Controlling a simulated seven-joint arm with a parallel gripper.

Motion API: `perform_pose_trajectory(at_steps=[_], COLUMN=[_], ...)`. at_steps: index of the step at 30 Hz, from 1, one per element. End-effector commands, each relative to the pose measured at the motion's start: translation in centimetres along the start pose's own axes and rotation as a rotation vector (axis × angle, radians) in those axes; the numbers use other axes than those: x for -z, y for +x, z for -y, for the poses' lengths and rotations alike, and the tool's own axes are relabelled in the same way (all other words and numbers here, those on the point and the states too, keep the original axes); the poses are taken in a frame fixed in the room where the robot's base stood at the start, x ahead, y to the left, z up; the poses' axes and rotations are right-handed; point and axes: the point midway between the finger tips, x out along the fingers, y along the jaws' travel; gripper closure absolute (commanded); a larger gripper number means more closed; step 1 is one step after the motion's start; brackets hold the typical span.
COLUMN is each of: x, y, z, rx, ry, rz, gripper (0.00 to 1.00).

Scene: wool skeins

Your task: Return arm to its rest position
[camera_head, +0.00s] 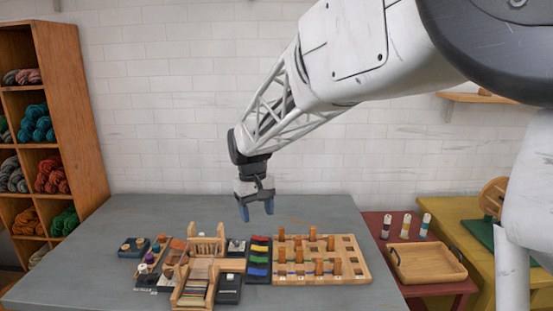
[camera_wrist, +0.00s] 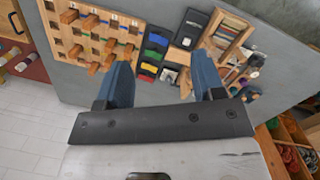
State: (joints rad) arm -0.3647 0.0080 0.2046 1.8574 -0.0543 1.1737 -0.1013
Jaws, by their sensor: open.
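My gripper (camera_head: 257,208) hangs from the arm above the grey table, its two blue fingers pointing down. In the wrist view the gripper (camera_wrist: 163,80) shows its blue fingers spread apart with nothing between them. It is open and empty, and clear of the things on the table below. The arm reaches in from the upper right in the head view.
The grey table (camera_head: 75,275) holds a wooden peg board (camera_head: 350,262), a black strip with coloured pieces (camera_head: 258,258), a wooden rack (camera_head: 194,290) and small items. A wooden tray (camera_head: 428,263) stands on a red table at right. A wool shelf (camera_head: 75,120) stands left.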

Motion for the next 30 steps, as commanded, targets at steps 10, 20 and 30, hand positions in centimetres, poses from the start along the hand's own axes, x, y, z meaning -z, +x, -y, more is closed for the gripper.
perform_pose_trajectory(at_steps=[10,20,30], x=[-9.5,-18.3,-27.0], y=[-1.4,-1.3,0.1], z=[-3.6,-5.6,-6.3], rx=[0.007,0.01,0.009], ry=[0.112,0.217,0.325], rz=[-0.071,-0.135,-0.204], gripper=[0.38,0.38,0.38])
